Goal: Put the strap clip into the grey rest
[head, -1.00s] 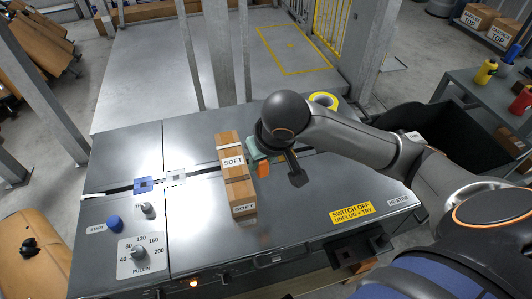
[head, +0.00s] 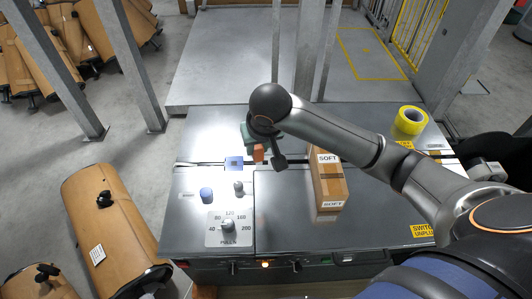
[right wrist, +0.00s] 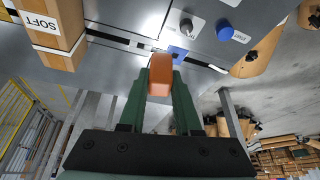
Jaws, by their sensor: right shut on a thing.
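The orange strap clip (head: 258,153) is in my right gripper (head: 254,145), above the grey machine top near the slot. In the right wrist view the clip (right wrist: 160,75) sits between the two green fingers of the gripper (right wrist: 160,85), which are shut on it. A blue square rest (head: 233,163) lies just left of the clip in the head view; it also shows in the right wrist view (right wrist: 178,53). The grey rest is hidden now, apparently behind the gripper and clip. My left gripper is not in view.
A brown carton marked SOFT (head: 328,183) stands right of the gripper. A blue START button (head: 206,194), a small knob (head: 239,187) and a dial (head: 227,226) are at the front left. Yellow tape (head: 410,120) lies at the back right.

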